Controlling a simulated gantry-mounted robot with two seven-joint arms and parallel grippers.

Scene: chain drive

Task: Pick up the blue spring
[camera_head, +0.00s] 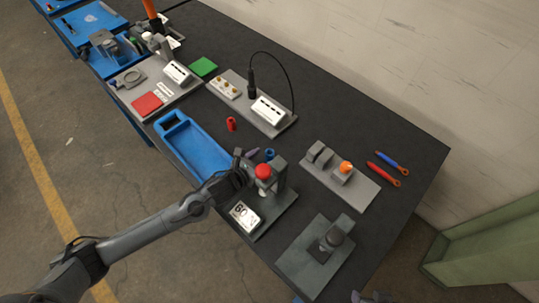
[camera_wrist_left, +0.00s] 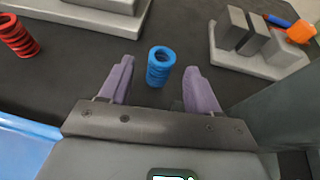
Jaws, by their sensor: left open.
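The blue spring (camera_wrist_left: 160,66) stands upright on the dark table in the left wrist view, between and just beyond the two purple fingers of my left gripper (camera_wrist_left: 158,78). The fingers are apart and hold nothing. In the head view the blue spring (camera_head: 270,154) shows small, beside the left gripper (camera_head: 250,155) and behind the press with the red knob. Part of what looks like my right gripper (camera_head: 370,297) shows at the bottom edge; its jaws are not clear.
A red spring (camera_head: 231,124) stands nearby, beside the blue tray (camera_head: 190,150). The red-knobbed press (camera_head: 280,178) is close to the left gripper. A grey fixture with an orange part (camera_head: 340,183) lies to the right, with red pliers (camera_head: 383,174) beyond it.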

